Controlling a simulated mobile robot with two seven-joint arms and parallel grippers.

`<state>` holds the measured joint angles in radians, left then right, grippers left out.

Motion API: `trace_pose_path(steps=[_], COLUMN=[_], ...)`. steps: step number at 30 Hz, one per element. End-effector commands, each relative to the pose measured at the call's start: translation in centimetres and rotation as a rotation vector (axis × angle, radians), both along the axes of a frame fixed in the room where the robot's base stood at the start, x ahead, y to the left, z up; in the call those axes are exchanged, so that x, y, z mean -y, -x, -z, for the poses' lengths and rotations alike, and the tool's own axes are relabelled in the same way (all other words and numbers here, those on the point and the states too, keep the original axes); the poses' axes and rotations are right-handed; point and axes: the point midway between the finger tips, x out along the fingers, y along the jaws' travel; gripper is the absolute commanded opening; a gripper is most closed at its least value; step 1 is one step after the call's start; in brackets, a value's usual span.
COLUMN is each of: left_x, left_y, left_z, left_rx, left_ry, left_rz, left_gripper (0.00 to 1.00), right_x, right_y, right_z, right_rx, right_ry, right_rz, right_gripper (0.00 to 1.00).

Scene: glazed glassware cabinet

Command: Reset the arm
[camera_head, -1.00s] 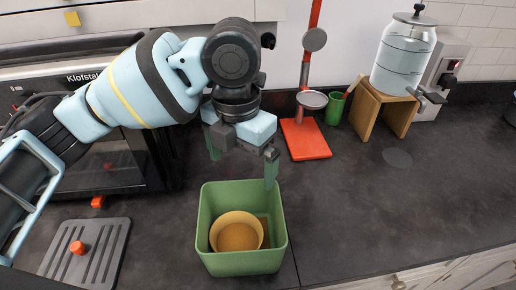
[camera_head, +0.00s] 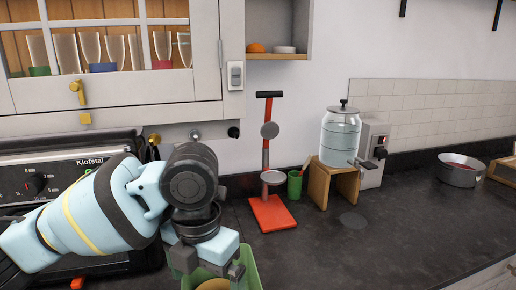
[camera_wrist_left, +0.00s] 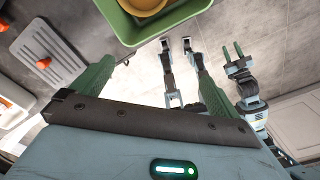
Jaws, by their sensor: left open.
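My left arm enters from the left in the head view. My left gripper (camera_head: 205,272) hangs empty over the back of a green square bin (camera_head: 249,268), partly hiding it. In the left wrist view its two green fingers (camera_wrist_left: 155,88) are wide apart with nothing between them. The bin (camera_wrist_left: 190,14) is at the top of that view, beyond the fingers, with a yellow-orange bowl (camera_wrist_left: 146,5) inside it. The bowl (camera_head: 213,285) is cut off at the bottom of the head view. My right gripper (camera_wrist_left: 234,50) shows small in the wrist view, its green fingers apart and empty.
A red stand (camera_head: 272,212), green cup (camera_head: 294,185), glass dispenser (camera_head: 340,137) on a wooden stand (camera_head: 333,185), and metal pot (camera_head: 461,171) are along the back. A glazed cabinet (camera_head: 110,62) hangs above an oven (camera_head: 60,178). The right counter (camera_head: 400,240) is mostly clear.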

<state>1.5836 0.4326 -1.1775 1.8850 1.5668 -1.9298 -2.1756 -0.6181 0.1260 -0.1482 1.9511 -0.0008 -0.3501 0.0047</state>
Motion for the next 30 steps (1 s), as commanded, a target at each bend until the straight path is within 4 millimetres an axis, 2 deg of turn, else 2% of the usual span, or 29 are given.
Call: trace_pose_path(steps=[2, 8, 14, 24, 30], left_x=[0.0, 1.6, 3.3, 5.8, 5.8], left_y=[0.0, 0.7, 1.7, 4.3, 5.8], left_z=[0.0, 3.3, 6.5, 12.9, 16.3], left_rx=[0.0, -0.013, -0.039, -0.159, -0.259], left_ry=[0.001, 0.076, 0.169, 0.377, 0.463], left_rz=[-0.001, -0.133, -0.314, -0.851, -1.237], left_gripper=[1.0, 1.0, 1.0, 1.0, 1.0], right_x=[0.0, 0.0, 0.0, 0.0, 0.0], right_y=[-0.4, -0.1, -0.6, -0.2, -0.2], right_z=[-0.2, -0.1, -0.4, -0.2, -0.2], right_rx=[0.008, 0.002, 0.013, 0.006, 0.006], right_ry=[0.0, 0.0, -0.001, 0.0, 0.0], right_rz=[0.0, 0.0, 0.0, 0.001, 0.001], right_gripper=[0.36, 0.36, 0.36, 0.36, 0.36])
